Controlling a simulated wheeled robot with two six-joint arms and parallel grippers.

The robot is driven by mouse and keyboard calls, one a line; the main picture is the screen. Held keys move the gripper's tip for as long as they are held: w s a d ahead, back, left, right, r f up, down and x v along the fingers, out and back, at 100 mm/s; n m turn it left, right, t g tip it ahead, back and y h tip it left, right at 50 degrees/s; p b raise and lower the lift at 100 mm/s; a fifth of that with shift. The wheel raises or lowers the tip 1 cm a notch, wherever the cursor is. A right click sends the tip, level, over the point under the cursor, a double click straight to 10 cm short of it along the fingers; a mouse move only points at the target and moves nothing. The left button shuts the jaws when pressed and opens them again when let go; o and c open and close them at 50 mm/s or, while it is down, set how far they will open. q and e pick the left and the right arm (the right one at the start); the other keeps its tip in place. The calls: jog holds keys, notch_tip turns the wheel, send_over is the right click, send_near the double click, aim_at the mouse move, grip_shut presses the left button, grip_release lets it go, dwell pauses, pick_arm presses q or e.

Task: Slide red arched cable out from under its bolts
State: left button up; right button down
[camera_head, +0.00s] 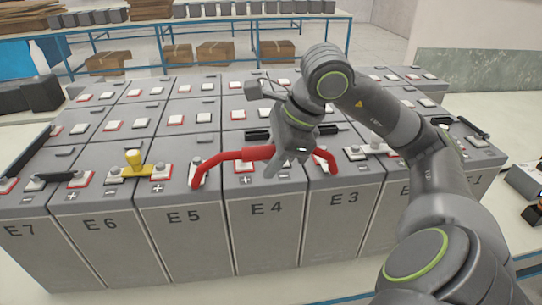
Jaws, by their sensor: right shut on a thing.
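The red arched cable (232,156) spans the front battery row, from a terminal on E5 at its left end to a terminal on E3 at its right end. My right gripper (272,165) is shut on the middle of the cable, above battery E4 (266,212). The gripper body partly covers the cable's right half. The left end rests close to the E5 terminal (198,174); I cannot tell whether it is still under the bolt. The right end is close to the E3 terminal (322,158). My left gripper is not in view.
Black bars lie on E7 (62,177) and behind my gripper. More battery rows extend behind. A blue-framed shelf (205,50) with cardboard boxes stands at the back. Dark objects lie on the right-hand surface.

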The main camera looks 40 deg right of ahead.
jog(key=shift+s+a, duration=0.1)
jog(key=shift+s, duration=0.05)
jog(key=shift+f+b, duration=0.4)
jog(key=shift+b, duration=0.3)
dwell(0.5)
jog(key=c, duration=1.1)
grip_release()
jog(key=shift+r, duration=0.1)
jog(key=b+v, duration=0.1)
jog(key=v, duration=1.6)
jog(key=shift+s+r, duration=0.1)
jog(key=shift+s, duration=0.05)
